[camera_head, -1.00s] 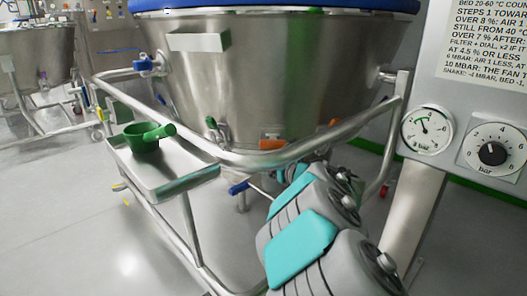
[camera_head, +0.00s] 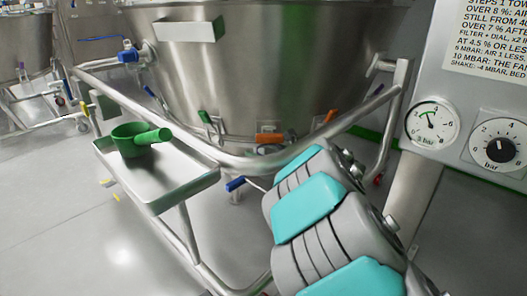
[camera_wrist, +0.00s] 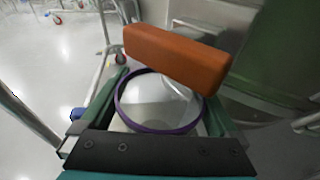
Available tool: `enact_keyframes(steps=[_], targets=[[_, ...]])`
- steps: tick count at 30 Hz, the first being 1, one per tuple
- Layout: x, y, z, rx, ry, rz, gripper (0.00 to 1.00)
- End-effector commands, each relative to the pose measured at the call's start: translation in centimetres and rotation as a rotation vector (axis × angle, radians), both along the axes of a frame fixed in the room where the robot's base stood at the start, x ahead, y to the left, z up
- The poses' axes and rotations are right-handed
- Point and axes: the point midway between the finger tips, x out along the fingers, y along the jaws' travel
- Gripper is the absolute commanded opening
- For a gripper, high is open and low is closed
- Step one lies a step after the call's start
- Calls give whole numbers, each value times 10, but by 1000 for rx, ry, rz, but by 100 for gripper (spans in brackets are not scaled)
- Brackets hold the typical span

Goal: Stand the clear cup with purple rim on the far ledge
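The clear cup with a purple rim (camera_wrist: 160,101) shows in the wrist view, seen from above through its open top. It sits between the two green fingers of my gripper (camera_wrist: 163,108), which lie close against its sides. The cup's lower part is hidden. In the head view my arm's grey and turquoise links hide the gripper and cup. I cannot tell which surface is the far ledge; a small steel shelf tray (camera_head: 192,186) is fixed to the vessel's frame at left.
A green scoop (camera_head: 137,139) lies on the tray. The large steel vessel (camera_head: 260,75) and its tube frame (camera_head: 255,161) stand ahead, with coloured clamps below. An orange handle (camera_wrist: 177,57) is just beyond the cup in the wrist view. A gauge panel (camera_head: 467,112) is at right.

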Motion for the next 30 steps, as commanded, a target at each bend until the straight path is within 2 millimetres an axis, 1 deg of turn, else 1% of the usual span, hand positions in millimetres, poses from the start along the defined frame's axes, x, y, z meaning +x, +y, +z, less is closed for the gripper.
enact_keyframes(steps=[7,11,13,17,24,30], targets=[[0,0,1,0,0,0,100],[0,0,5,0,0,0,100],[-5,-5,5,-2,-1,-1,100],[-19,-19,7,-6,2,-5,100],[-53,-52,18,-4,1,-7,100],[-76,-73,24,-3,2,-4,100]])
